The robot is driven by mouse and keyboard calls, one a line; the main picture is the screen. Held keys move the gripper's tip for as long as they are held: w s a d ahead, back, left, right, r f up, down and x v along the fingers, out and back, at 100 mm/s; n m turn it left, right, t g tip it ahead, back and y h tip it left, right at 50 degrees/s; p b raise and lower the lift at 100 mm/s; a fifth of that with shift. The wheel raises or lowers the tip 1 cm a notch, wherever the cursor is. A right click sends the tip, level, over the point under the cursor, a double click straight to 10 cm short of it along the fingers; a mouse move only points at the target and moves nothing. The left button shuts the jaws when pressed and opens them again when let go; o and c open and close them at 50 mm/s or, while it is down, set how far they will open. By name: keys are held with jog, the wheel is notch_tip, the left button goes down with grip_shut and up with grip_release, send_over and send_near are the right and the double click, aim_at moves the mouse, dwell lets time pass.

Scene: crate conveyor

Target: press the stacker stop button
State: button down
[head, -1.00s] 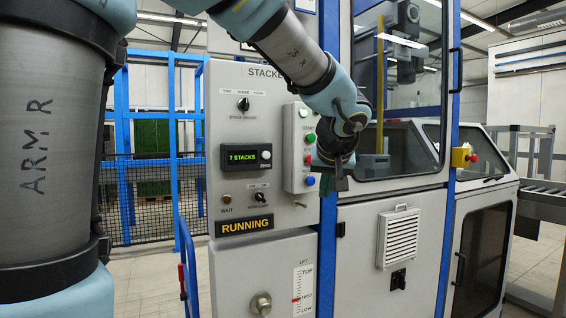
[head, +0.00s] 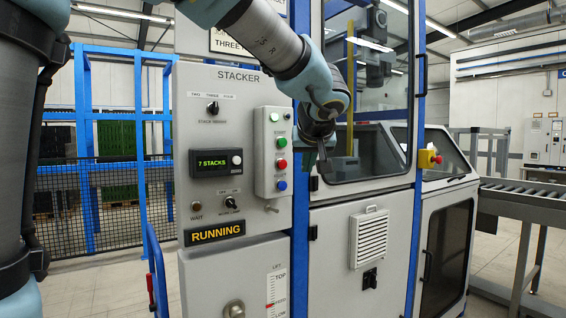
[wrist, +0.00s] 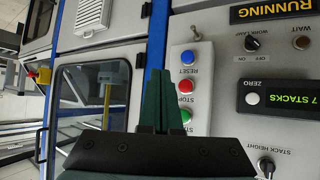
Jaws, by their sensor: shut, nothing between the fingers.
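The stacker panel (head: 228,110) carries a pale button box (head: 272,200) on its right side. The box has a red stop button (head: 282,164), a green button (head: 282,142) above it and a blue button (head: 282,186) below. The wrist view shows the red stop button (wrist: 185,86), labelled STOP, just right of the fingertips. It lies between the blue RESET button (wrist: 188,56) and a green button (wrist: 186,116). My gripper (head: 322,166) is shut and empty, to the right of the box and apart from it. Its dark green fingers (wrist: 158,100) show together in the wrist view.
The display (head: 217,163) reads 7 STACKS and the sign (head: 215,233) reads RUNNING. A glazed door (head: 368,100) stands right of the panel. A red mushroom button on a yellow box (head: 428,159) sits farther right. A blue rail (head: 155,265) stands at lower left.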

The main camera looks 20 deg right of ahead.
aim_at(286, 168)
jog(key=shift+w+a+p, duration=0.2)
jog(key=shift+w+p, duration=0.05)
jog(key=shift+w, duration=0.85)
jog(key=shift+w+a+p, duration=0.25)
jog(key=shift+w, duration=0.85)
jog(key=shift+w+a+p, duration=0.2)
jog(key=shift+w+p, duration=0.05)
jog(key=shift+w, duration=0.85)
jog(key=shift+w+f, duration=0.1)
jog(key=shift+w, duration=0.05)
jog(key=shift+w+a+b, duration=0.1)
jog(key=shift+w+b, duration=0.15)
jog(key=shift+b, duration=0.05)
jog(key=shift+w+a, duration=0.1)
jog(key=shift+w, duration=0.35)
jog(key=shift+s+b, duration=0.1)
jog(key=shift+b, duration=0.2)
jog(key=shift+s+d+b, duration=0.2)
jog(key=shift+s+b, duration=0.4)
jog(key=shift+s, duration=0.1)
jog(key=shift+s, duration=0.1)
